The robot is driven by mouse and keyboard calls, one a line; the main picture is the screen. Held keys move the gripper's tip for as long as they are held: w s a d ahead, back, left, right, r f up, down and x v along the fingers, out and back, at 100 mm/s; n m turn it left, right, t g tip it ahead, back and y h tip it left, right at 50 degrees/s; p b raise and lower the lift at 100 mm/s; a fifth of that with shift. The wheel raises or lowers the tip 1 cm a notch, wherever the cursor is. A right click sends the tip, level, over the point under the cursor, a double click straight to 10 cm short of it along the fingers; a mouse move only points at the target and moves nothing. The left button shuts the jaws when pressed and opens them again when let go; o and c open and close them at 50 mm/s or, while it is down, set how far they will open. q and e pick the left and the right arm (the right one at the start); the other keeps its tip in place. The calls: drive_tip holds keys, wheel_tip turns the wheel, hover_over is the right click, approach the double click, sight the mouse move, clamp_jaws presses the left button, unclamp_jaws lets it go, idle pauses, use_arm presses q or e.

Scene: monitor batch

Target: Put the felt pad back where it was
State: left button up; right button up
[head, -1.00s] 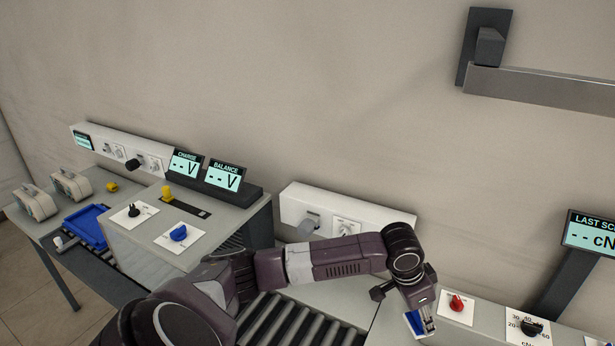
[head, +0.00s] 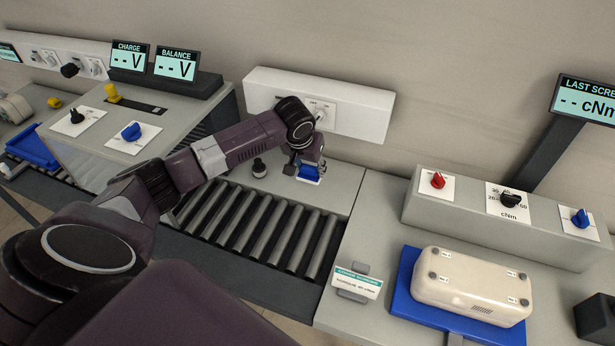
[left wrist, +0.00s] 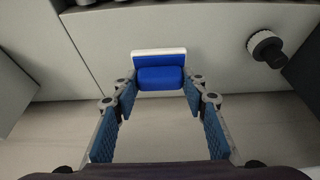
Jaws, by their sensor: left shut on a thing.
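A small blue block with a white slab along one side (left wrist: 160,77), which looks like the felt pad, sits between the fingertips of my left gripper (head: 307,163). The gripper is shut on its blue part. In the head view the blue part (head: 308,173) shows below the fingers, over the grey bench top behind the rollers. I cannot tell whether the pad touches the bench. My right gripper is not in view.
A black knobbed piece (head: 259,168) stands on the bench just left of my left gripper. A white socket box (head: 350,104) lies behind it. Rollers (head: 255,225) run in front. A cream device (head: 472,287) rests on a blue mat (head: 403,284) at right.

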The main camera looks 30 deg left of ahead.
sight(309, 175)
use_arm(q)
drive_tip(key=shift+f, duration=2.4)
drive_tip(key=shift+f, duration=0.1)
drive_tip(key=o, duration=1.2)
drive_tip(key=v, duration=1.2)
